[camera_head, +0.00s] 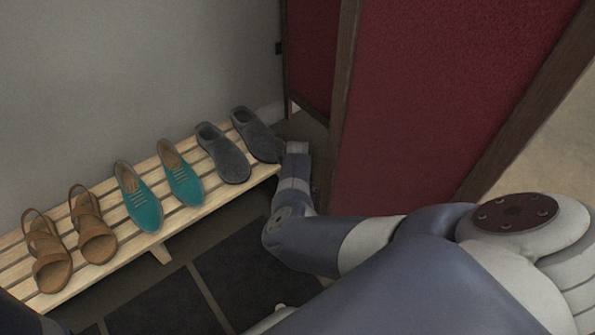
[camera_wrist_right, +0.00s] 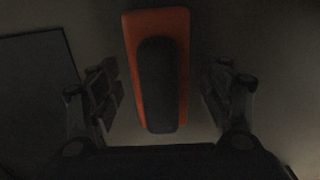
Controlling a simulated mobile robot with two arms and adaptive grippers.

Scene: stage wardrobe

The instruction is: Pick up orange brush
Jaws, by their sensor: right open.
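The orange brush (camera_wrist_right: 134,42) shows in the right wrist view, with a dark oval pad on its orange body. It lies lengthwise between the two fingers of my right gripper (camera_wrist_right: 163,97). The fingers are open, with a gap on both sides of the brush. The brush does not show in the head view. There my right arm reaches down to the end of the bench, and its gripper is hidden. My left gripper is not in either view.
A slatted wooden bench (camera_head: 158,253) holds brown sandals (camera_head: 94,238), teal shoes (camera_head: 143,207) and grey clogs (camera_head: 225,158). A red folding screen (camera_head: 425,90) stands close to my right arm. Dark mats (camera_head: 250,275) lie on the floor before the bench.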

